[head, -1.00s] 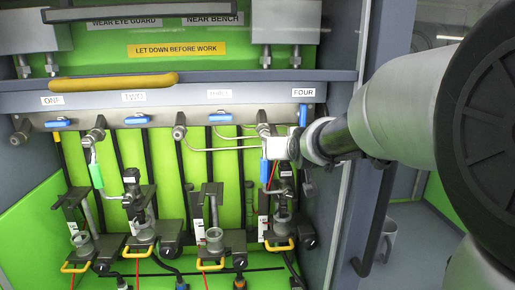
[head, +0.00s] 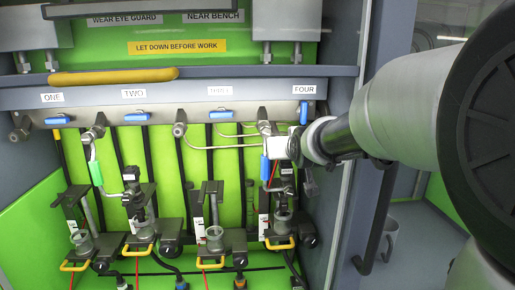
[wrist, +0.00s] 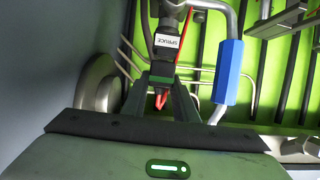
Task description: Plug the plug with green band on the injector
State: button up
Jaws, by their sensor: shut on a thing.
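My gripper (wrist: 172,98) is shut on a dark plug with a green band (wrist: 163,79), with red wire loops showing between the fingers in the wrist view. Directly beyond the plug, in line with it, is the dark injector body (wrist: 166,62) with a white SPRUCE label (wrist: 166,41). The plug appears to meet this body, but I cannot tell if it is fully seated. In the head view the injector (head: 284,195) stands at station FOUR, and my gripper (head: 298,145) is beside it, its fingertips and the plug largely hidden.
A pipe with a blue sleeve (wrist: 228,70) runs close to the right of my fingers in the wrist view. A grey pillar (head: 345,170) stands right of station FOUR. Stations ONE to THREE, with blue valve handles (head: 137,118) and yellow-handled clamps (head: 76,266), lie to the left.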

jog(key=shift+f+b, duration=0.2)
jog(key=shift+b, duration=0.1)
dwell(0.5)
jog(key=o, duration=1.1)
jog(key=v, duration=1.7)
jog(key=s+f+g+p, duration=0.1)
jog(key=s+f+g, duration=0.1)
jog(key=s+f, duration=0.2)
jog(key=s+f+g+p, duration=0.1)
jog(key=s+f+g, duration=0.2)
jog(key=s, duration=0.5)
jog(key=s+f+g+p, duration=0.1)
jog(key=s+f+g, duration=0.2)
jog(key=s+f, duration=0.2)
jog(key=shift+s+f, duration=0.3)
jog(key=shift+s, duration=0.3)
